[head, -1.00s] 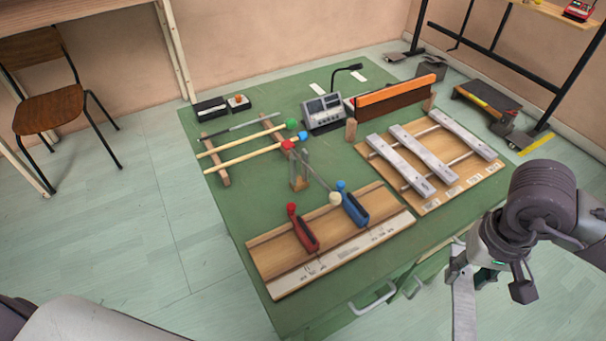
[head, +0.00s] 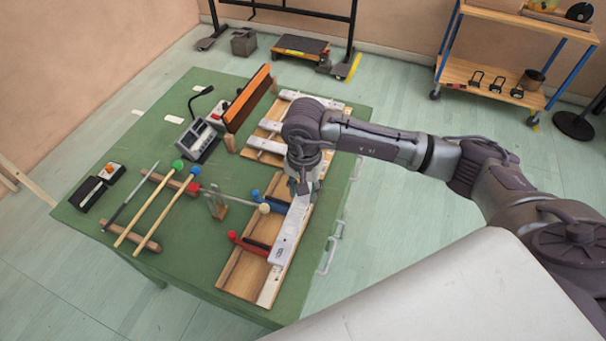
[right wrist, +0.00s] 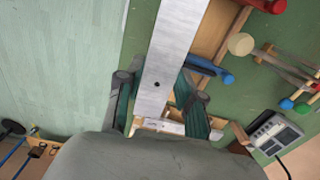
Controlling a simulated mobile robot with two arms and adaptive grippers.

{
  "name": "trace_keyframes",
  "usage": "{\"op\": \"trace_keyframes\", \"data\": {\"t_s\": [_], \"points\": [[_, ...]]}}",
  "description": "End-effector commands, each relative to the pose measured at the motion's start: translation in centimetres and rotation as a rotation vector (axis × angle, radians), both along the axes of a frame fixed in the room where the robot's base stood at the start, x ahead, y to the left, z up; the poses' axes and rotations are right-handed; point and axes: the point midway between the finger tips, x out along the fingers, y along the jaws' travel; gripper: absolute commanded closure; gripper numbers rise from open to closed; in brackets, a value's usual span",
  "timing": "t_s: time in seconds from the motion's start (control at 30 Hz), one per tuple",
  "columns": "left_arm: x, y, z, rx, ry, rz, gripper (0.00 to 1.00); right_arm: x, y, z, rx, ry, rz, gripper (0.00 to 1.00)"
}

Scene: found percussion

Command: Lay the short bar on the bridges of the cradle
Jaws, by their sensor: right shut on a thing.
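My right gripper (head: 302,188) is shut on a pale grey metal bar, the short bar (head: 287,238), which hangs over the wooden board with the red and blue holders. The right wrist view shows the bar (right wrist: 172,55) between the two fingers (right wrist: 161,103), running from the top of the picture down between them. From these views I cannot tell how high it is above the board. The cradle (head: 271,127), a wooden board with other grey bars lying across it, is just beyond the gripper and partly hidden by my right arm. My left gripper is out of view.
The near wooden board (head: 233,277) carries a red holder (head: 249,243) and a blue holder (head: 273,203). A shelf cart (head: 510,60) stands behind.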

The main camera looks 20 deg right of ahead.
Motion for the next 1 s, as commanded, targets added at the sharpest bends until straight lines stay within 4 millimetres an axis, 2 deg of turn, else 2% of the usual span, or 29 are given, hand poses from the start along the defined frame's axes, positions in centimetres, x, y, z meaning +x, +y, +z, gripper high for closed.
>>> {"op": "trace_keyframes", "data": {"t_s": [0.03,0.13,0.47,0.63,1.0], "points": [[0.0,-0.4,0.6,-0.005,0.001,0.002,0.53,0.1,0.0,0.3,0.000,0.001,-0.016,1.00],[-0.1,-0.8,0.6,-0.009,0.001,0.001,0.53,0.2,-0.1,0.0,-0.002,0.002,-0.034,1.00],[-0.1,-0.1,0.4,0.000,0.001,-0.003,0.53,0.2,-0.1,-0.2,-0.002,0.001,-0.034,1.00],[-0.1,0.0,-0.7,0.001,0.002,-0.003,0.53,0.2,0.0,-0.4,-0.002,-0.001,-0.032,1.00],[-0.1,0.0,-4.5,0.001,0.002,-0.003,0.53,0.2,0.0,-4.4,-0.002,0.001,-0.033,1.00]]}}
